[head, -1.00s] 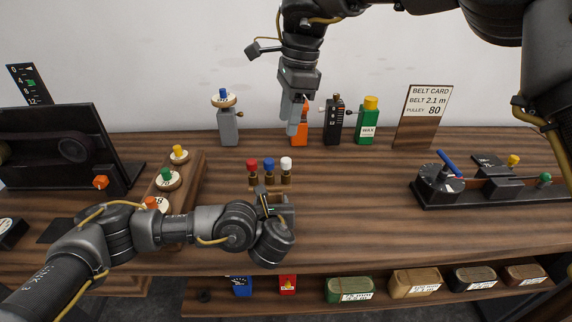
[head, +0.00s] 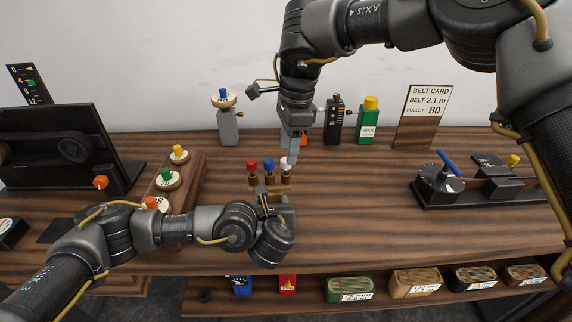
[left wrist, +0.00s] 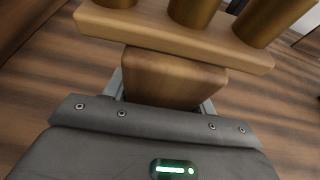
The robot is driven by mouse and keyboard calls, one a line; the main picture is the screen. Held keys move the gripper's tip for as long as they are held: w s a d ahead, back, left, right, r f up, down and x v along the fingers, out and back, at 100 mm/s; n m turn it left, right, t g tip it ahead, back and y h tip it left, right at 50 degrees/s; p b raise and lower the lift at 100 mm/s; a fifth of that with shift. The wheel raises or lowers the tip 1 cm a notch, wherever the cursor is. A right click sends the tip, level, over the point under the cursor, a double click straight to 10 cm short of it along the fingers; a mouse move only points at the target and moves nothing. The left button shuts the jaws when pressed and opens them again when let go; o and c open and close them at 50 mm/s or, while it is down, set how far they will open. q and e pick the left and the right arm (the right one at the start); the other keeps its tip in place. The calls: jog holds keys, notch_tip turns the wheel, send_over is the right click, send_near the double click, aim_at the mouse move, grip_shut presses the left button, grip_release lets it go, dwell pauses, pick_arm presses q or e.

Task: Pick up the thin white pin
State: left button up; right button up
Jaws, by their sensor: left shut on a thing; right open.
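The white pin (head: 286,162) shows as a white knob over a brass socket, at the right end of a row in a small wooden rack. Red (head: 252,165) and blue (head: 269,164) pins stand upright to its left. My right gripper (head: 291,156) is open, pointing down, with its fingertips at the white knob and partly covering it; contact cannot be told. My left gripper (head: 275,199) is shut on the rack's wooden handle block, in front of the pins. The left wrist view shows the handle (left wrist: 172,80) between the fingers and the rack's bar (left wrist: 180,36) with brass sockets beyond.
Behind stand a grey post with a blue knob (head: 228,125), an orange item, a dark box (head: 335,120) and a green wax container (head: 367,122). A stepped wooden block with coloured knobs (head: 180,185) is left. A belt device (head: 480,183) is right. The table's centre right is clear.

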aim_at(286, 170)
jog(key=f, duration=0.4)
jog(key=shift+a+f, duration=0.2)
jog(key=shift+a, duration=0.1)
jog(key=shift+c, duration=0.2)
grip_shut()
